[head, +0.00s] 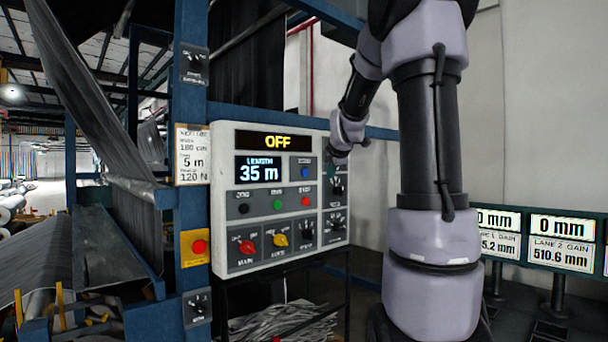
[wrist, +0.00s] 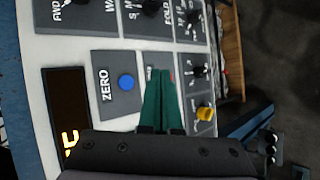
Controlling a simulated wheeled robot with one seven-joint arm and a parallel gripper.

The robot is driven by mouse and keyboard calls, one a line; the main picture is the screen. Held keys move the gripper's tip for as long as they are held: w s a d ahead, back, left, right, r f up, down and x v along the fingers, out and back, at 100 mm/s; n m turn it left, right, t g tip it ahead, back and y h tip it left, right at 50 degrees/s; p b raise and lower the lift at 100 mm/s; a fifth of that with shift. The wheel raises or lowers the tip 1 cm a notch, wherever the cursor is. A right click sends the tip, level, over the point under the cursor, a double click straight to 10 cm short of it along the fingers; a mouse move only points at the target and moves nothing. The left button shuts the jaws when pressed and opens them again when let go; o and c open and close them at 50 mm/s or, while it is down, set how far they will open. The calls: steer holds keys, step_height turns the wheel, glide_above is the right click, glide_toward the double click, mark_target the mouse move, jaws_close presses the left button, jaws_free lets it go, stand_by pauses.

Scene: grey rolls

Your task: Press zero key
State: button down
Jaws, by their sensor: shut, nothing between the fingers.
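The zero key is a round blue button on a grey plate labelled ZERO. It shows in the wrist view (wrist: 127,82) and on the control panel in the head view (head: 305,172). My gripper (wrist: 160,70) has slim green fingers, closed together and empty. In the wrist view the fingertips lie just right of the blue button, over the neighbouring plate. In the head view my gripper (head: 332,169) is at the panel's right side, right of the key. I cannot tell whether the fingertips touch the panel.
Lane gain displays (head: 562,227) stand at right.

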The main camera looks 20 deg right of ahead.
glide_toward(307, 176)
steer(key=shift+w+d+f, duration=0.55)
steer(key=shift+w+f, duration=0.3)
steer(key=shift+w, duration=0.05)
steer(key=shift+w+d+f, duration=0.55)
steer(key=shift+w+f, duration=0.25)
steer(key=shift+w, duration=0.15)
steer(key=shift+w+a, duration=0.1)
stand_by(0.9)
steer(key=shift+w+a, duration=0.1)
steer(key=shift+w, duration=0.2)
steer(key=shift+w+a, duration=0.15)
steer(key=shift+w, duration=0.25)
stand_by(0.6)
steer(key=shift+s, duration=0.1)
steer(key=shift+s+d, duration=0.3)
steer(key=shift+s, duration=0.4)
steer(key=shift+s, duration=0.1)
steer(key=shift+s+d, duration=0.3)
steer(key=shift+s, duration=0.45)
steer(key=shift+s+d, duration=0.25)
steer(key=shift+s, duration=0.55)
steer(key=shift+s+d, duration=0.3)
steer(key=shift+s, duration=0.45)
